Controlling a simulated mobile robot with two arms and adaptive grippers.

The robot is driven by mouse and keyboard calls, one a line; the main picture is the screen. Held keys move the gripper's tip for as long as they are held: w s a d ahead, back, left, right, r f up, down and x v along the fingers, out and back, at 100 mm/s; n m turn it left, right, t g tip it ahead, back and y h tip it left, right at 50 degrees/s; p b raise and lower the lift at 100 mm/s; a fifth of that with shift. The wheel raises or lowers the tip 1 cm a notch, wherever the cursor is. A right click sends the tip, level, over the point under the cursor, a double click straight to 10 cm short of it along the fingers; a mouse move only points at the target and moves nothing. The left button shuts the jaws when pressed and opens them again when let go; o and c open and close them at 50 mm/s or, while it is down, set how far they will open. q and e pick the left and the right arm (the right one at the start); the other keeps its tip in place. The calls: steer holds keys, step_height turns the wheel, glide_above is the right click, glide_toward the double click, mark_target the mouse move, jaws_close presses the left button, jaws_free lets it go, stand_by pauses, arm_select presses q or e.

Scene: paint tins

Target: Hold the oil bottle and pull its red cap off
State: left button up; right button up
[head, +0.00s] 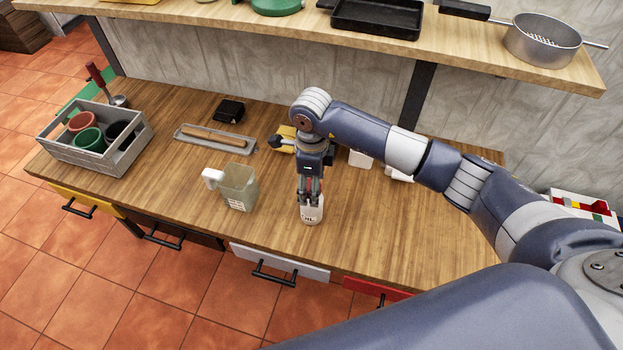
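A small whitish container with a dark-marked label (311,213), which looks like the oil bottle, stands upright on the wooden worktop near its front edge. My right gripper (311,194) points straight down at its top, with its fingers around or just above the neck. A hint of red shows between the fingers, but the cap itself is mostly hidden. I cannot tell whether the fingers grip it. My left gripper is out of view.
A greenish jug with a white handle (238,188) stands left of the bottle. Farther left are a grey tray (180,136), a black box (229,111) and a grey crate of pots (74,155). A shelf (220,25) overhangs the back. The worktop's front right is clear.

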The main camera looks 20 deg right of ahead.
steer(key=shift+c, duration=0.2)
steer(key=c, duration=1.1)
steer(key=o, duration=1.1)
steer(key=shift+r, duration=0.1)
step_height(320, 180, up, 12)
steer(key=shift+f, duration=0.1)
